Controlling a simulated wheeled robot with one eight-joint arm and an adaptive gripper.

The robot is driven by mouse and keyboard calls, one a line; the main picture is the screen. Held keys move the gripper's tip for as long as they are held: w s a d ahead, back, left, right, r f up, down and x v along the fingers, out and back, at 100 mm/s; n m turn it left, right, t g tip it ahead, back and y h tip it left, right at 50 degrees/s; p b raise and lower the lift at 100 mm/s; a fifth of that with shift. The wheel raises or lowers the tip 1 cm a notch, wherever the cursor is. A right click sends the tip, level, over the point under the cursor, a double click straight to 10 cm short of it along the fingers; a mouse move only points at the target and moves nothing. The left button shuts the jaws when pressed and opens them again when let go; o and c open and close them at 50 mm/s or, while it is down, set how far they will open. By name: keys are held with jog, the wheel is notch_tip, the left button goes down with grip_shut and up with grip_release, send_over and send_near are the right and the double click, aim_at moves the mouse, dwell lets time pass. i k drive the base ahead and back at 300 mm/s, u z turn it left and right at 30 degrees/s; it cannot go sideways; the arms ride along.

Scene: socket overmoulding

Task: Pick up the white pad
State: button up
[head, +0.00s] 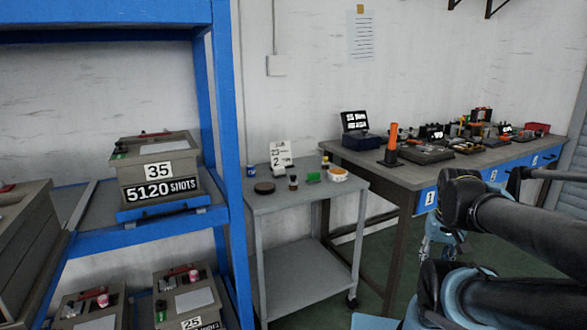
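I cannot single out the white pad for certain. On the small grey cart, a round white item with an orange band (337,174) lies at the right of the top shelf. A white card with black figures (281,154) stands at the back of the same shelf. My gripper (440,246) seems to hang below my dark arm at the right, in front of the long bench and away from the cart top. It is small and partly hidden by my arm, so its fingers are not clear. I see nothing held in it.
The cart top (315,192) also bears a dark round disc (264,188), small bottles and a green item (313,177). A blue rack (228,150) with mould boxes stands left. A cluttered bench (410,178) stands right. The cart's lower shelf (305,280) is bare.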

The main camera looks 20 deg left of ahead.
aim_at(280, 171)
jog(key=u, duration=0.35)
jog(key=i, duration=1.05)
jog(key=u, duration=0.5)
